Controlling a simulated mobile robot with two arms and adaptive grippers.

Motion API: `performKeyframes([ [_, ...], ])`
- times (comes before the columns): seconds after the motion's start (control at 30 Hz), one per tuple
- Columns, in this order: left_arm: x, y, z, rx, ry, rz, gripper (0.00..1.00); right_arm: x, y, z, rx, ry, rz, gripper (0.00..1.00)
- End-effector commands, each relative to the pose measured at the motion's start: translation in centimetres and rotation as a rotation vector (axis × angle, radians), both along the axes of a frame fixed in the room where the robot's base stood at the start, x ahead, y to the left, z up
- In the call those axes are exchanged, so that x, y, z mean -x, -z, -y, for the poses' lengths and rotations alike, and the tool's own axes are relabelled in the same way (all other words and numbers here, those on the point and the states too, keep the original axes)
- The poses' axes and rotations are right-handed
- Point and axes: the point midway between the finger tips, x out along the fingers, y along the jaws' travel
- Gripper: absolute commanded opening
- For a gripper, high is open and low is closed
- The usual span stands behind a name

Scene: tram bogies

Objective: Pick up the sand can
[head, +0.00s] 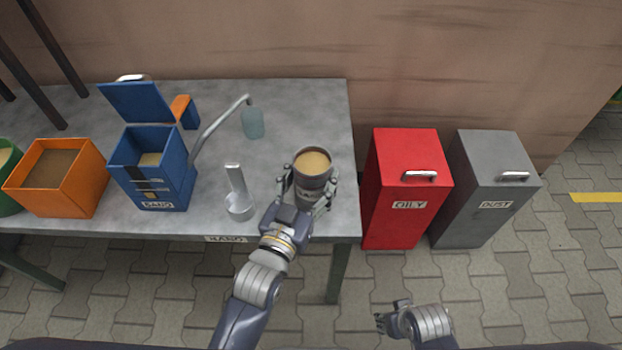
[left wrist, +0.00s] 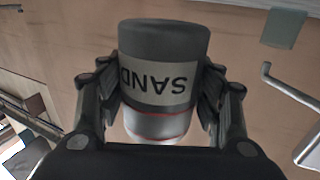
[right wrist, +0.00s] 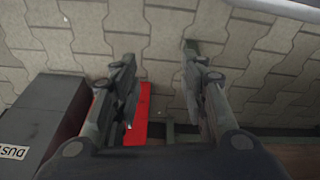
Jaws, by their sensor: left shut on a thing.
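The sand can (head: 312,164) is a grey cylinder, open at the top and filled with tan sand. It is at the right end of the table in the head view. In the left wrist view the can (left wrist: 165,60) shows a SAND label, upside down, and a thin red line. My left gripper (head: 310,190) is shut on the can, one finger on each side. Whether the can's base touches the table is hard to tell. My right gripper (right wrist: 160,75) is open and empty, over the paving in front of the bins.
A metal scoop (head: 238,205) lies left of the can. A blue sand box (head: 165,185) with its lid raised and an orange box (head: 80,200) stand further left. A bent pipe with a glass shade (head: 252,123) is behind. A red bin (head: 385,205) and a grey bin (head: 470,215) stand right.

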Motion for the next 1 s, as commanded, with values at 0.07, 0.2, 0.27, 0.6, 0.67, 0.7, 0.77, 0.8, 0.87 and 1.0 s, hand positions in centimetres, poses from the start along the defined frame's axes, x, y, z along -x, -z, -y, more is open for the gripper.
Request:
performKeyframes([
  [0.07,0.0,-0.6,0.0,0.001,0.0,0.002,0.34,0.2,0.4,0.0,0.001,0.0,-0.005,0.4],
  [0.2,1.0,-0.5,0.0,0.002,0.001,-0.001,0.34,0.3,0.8,0.0,0.0,0.0,-0.007,0.4],
  [0.27,1.4,-0.6,0.0,0.002,0.001,-0.001,0.34,0.3,1.0,0.0,0.001,-0.001,-0.007,0.4],
  [0.6,4.9,-0.9,0.0,0.001,0.0,-0.001,0.34,0.8,2.1,0.1,0.001,-0.002,-0.013,0.4],
  [0.67,5.6,-0.9,0.0,0.001,0.0,-0.003,0.34,1.0,2.4,0.1,0.002,-0.002,-0.018,0.4],
  [0.7,6.0,-1.0,0.0,0.002,0.0,-0.002,0.34,1.1,2.7,0.1,0.002,-0.002,-0.019,0.4],
  [0.77,6.8,-1.0,0.1,0.002,0.0,-0.002,0.34,1.1,2.9,0.1,0.002,-0.002,-0.02,0.4],
  [0.8,7.2,-1.1,0.1,0.002,0.0,-0.002,0.34,1.1,3.1,0.1,0.003,-0.003,-0.021,0.4],
  [0.87,7.9,-1.2,0.1,0.002,0.0,-0.002,0.34,1.1,3.3,0.2,0.003,-0.003,-0.021,0.4],
  [1.0,9.5,-1.2,0.1,0.0,0.0,-0.002,0.34,0.8,3.6,0.2,0.002,-0.003,-0.014,0.4],
])
